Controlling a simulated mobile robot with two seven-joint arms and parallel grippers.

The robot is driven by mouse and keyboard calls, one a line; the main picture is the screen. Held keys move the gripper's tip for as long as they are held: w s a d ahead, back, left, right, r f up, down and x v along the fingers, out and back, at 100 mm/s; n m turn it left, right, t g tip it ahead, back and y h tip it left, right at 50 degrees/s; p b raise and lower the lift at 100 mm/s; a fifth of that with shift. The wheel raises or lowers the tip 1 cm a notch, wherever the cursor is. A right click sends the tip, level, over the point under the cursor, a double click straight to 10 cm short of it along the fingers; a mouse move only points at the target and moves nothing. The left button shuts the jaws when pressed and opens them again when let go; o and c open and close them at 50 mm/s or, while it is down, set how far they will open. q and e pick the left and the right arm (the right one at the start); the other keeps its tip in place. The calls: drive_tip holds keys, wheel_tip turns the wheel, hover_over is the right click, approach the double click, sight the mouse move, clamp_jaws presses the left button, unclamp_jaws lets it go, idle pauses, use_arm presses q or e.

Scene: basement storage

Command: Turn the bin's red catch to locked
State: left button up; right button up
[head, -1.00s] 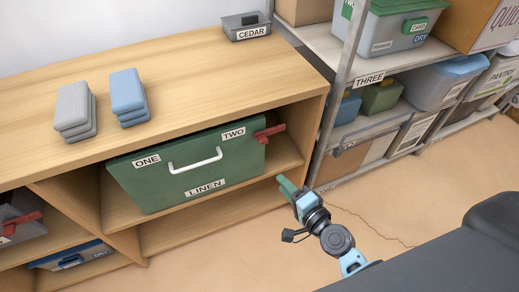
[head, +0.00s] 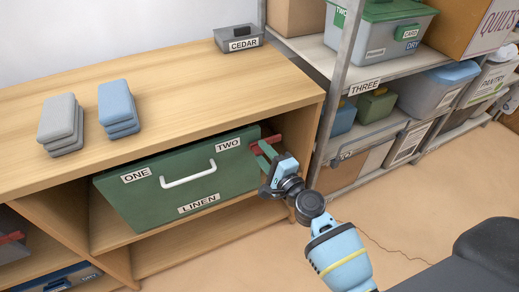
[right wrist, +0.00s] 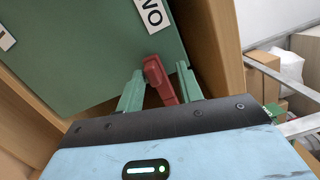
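The green bin (head: 165,185), labelled ONE, TWO and LINEN, sits in the wooden shelf's middle compartment with its white handle facing out. Its red catch (head: 269,145) is at the upper right end, beside the TWO label, partly hidden by my gripper. My right gripper (head: 262,151) is at the catch. In the right wrist view, the red catch (right wrist: 160,82) lies between the two green fingers of my right gripper (right wrist: 159,72). The fingers are apart, with a gap showing on the catch's left; I cannot tell whether the right finger touches it. My left gripper is not in view.
The wooden shelf's right side panel (head: 306,150) stands close to my right gripper. A metal rack (head: 343,75) with several bins is to the right. Grey (head: 60,125) and blue (head: 119,108) stacks and a CEDAR box (head: 238,38) stand on the shelf top.

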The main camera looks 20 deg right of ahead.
sight(261, 154)
drive_tip(key=shift+x, duration=1.15)
clamp_jaws()
drive_tip(key=shift+f+n, duration=0.55)
drive_tip(key=shift+n, duration=0.75)
unclamp_jaws()
drive_tip(key=shift+s, duration=0.1)
drive_tip(key=v, duration=0.6)
drive_tip(key=shift+s+r, duration=0.15)
drive_tip(key=shift+s+d, duration=0.2)
drive_tip(key=shift+s, duration=0.5)
